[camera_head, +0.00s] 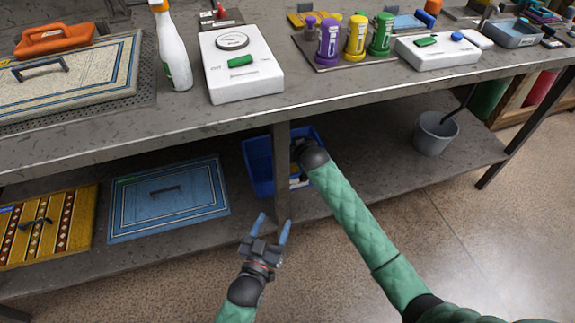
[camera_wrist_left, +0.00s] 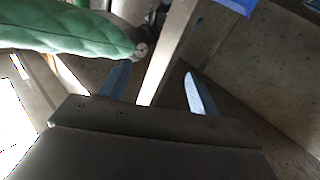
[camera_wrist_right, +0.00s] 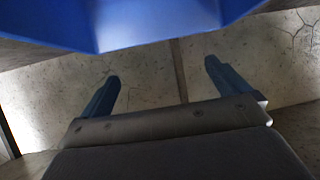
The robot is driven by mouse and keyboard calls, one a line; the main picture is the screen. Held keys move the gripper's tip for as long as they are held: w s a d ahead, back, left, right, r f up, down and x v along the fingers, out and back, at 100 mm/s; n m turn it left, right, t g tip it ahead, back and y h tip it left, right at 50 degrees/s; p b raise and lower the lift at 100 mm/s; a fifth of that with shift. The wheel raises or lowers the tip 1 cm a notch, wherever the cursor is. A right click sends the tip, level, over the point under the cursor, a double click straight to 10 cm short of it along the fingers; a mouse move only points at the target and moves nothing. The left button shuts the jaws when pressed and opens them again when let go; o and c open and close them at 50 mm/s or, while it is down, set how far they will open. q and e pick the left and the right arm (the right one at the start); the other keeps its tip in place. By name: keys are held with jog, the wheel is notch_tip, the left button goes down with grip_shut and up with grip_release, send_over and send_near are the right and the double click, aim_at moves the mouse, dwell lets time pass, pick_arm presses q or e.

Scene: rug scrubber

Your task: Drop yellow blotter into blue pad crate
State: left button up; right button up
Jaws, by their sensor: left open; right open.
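The blue pad crate (camera_head: 258,168) stands on the lower shelf, partly hidden behind a table leg and my right arm. Its blue wall fills the top of the right wrist view (camera_wrist_right: 150,25), and a blue corner shows in the left wrist view (camera_wrist_left: 237,5). A small yellowish patch shows inside the crate beside my right wrist; I cannot tell whether it is the yellow blotter. My left gripper (camera_head: 275,219) is open and empty in front of the shelf. My right gripper (camera_wrist_right: 162,70) is open with nothing between its fingers; the head view hides its fingers.
A blue framed mat (camera_head: 168,200) and a yellow patterned mat (camera_head: 48,225) lie left of the crate. A grey bucket (camera_head: 436,132) stands on the shelf at right. The table leg (camera_head: 282,175) rises before the crate. Bottles and devices crowd the tabletop.

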pick_arm(q)
jog(key=s+f+g+p, duration=0.1)
jog(key=s+f+g, duration=0.2)
jog(key=f, duration=0.9)
jog(key=shift+s+f+g+y, duration=0.25)
jog(key=shift+s+g+y, duration=0.15)
jog(key=shift+g, duration=0.2)
pick_arm(e)
jog(key=v, duration=0.6)
jog(key=shift+s+r, duration=0.2)
jog(key=shift+s, duration=0.15)
pick_arm(q)
jog(key=shift+a, duration=0.1)
pick_arm(e)
jog(key=shift+d, duration=0.15)
